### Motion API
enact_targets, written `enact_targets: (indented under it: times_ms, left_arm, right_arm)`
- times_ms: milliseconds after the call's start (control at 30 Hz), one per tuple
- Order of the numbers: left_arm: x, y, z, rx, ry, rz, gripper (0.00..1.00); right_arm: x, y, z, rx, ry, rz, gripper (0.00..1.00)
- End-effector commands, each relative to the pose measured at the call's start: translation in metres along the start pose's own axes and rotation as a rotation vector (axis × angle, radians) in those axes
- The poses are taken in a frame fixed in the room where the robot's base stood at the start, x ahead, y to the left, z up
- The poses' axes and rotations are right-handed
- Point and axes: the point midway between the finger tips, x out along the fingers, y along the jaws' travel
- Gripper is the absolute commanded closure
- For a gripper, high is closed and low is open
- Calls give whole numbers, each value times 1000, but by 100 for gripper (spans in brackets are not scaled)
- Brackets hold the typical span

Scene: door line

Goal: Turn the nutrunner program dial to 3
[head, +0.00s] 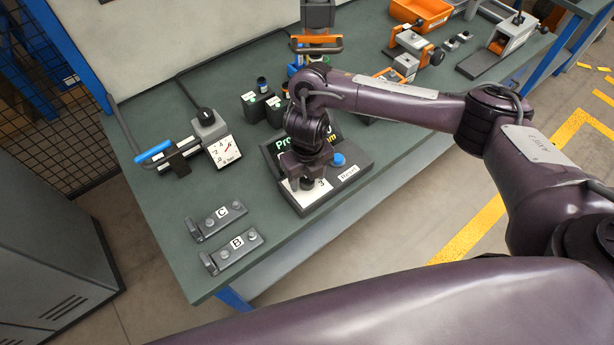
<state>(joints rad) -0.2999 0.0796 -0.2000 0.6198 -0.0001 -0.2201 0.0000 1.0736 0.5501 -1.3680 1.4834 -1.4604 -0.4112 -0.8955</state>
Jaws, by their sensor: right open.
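The nutrunner program box (345,180) is a dark unit near the front edge of the green workbench. It has a sloped screen with partly covered green and white text, a blue button (338,159) and a label that seems to read "Reset". A white dial plate (312,196) shows at its left front, with a "3" visible. My right gripper (308,182) points down over this plate, with its jaws open. The gripper hides most of the dial, so I cannot tell where its pointer stands or whether the fingers touch the knob. My left gripper is not in view.
Two grey blocks labelled C (222,217) and B (236,249) lie left of the box. Dark battery-like blocks, an orange-handled tool (316,45) and an orange bin (421,12) are behind.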

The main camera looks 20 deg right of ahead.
Motion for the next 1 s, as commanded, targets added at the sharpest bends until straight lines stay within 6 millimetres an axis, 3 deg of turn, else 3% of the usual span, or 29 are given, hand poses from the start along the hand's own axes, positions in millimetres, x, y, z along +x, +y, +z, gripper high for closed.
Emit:
enact_targets:
  times_ms: [233,567,1000]
  left_arm:
    - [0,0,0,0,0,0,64]
    - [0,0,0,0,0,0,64]
    - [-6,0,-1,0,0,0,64]
  right_arm:
    - [0,0,0,0,-1,1,47]
    - [0,0,0,1,0,1,89]
    - [-1,0,0,108,1,2,89]
